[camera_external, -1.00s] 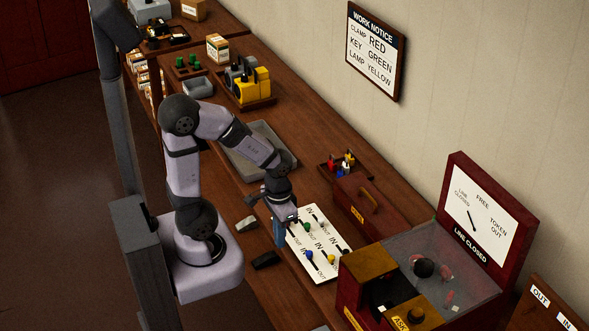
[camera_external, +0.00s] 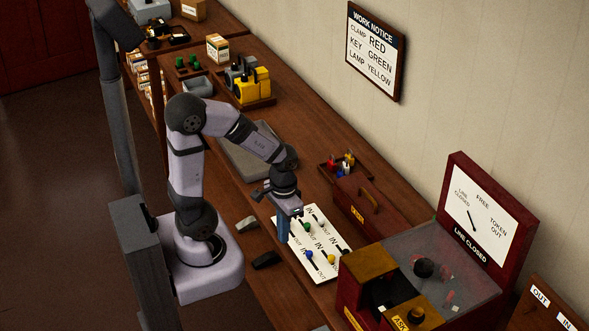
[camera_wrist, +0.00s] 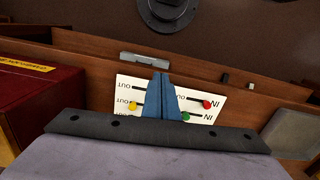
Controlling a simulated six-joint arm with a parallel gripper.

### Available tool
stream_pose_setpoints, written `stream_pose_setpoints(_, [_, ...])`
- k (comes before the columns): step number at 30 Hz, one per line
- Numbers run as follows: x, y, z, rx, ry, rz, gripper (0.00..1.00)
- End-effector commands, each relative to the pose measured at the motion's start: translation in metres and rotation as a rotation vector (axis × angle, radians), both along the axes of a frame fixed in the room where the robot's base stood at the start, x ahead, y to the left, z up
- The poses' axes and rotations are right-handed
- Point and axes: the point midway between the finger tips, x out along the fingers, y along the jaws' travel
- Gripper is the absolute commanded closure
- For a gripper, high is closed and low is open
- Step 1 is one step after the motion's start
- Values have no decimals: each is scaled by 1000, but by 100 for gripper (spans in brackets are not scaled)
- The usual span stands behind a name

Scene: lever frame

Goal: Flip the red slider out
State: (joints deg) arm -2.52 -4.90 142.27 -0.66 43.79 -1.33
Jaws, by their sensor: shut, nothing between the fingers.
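The white slider board (camera_external: 317,276) lies on the bench with several slots labelled IN and OUT. It also shows in the wrist view (camera_wrist: 124,79). The red slider (camera_wrist: 207,104) is at the right in the wrist view, beside an IN label. I cannot make it out in the external view. My gripper (camera_external: 283,242) has blue fingers, shut and empty, pointing down at the board's near-left side. In the wrist view the fingers (camera_wrist: 161,76) cover the board's middle, left of the red slider. I cannot tell whether they touch the board.
Green (camera_external: 307,226), blue (camera_external: 309,254) and yellow (camera_external: 331,259) sliders share the board. A dark red toolbox (camera_external: 366,207) stands behind it, and a red machine (camera_external: 378,265) stands to its right. A grey tray (camera_external: 240,163) lies further back. Small grey and black blocks lie in front.

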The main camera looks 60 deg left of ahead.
Motion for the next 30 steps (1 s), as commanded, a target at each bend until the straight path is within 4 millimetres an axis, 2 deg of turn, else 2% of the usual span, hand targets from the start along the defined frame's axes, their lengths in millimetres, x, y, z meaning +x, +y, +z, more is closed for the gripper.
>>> stream_pose_setpoints(8, [52,42,8,-34,68,280,100])
stream_pose_setpoints(16, [97,109,11,-91,155,614,100])
stream_pose_setpoints(23, [116,175,7,-149,223,875,100])
stream_pose_setpoints(30, [117,229,2,-202,277,1071,100])
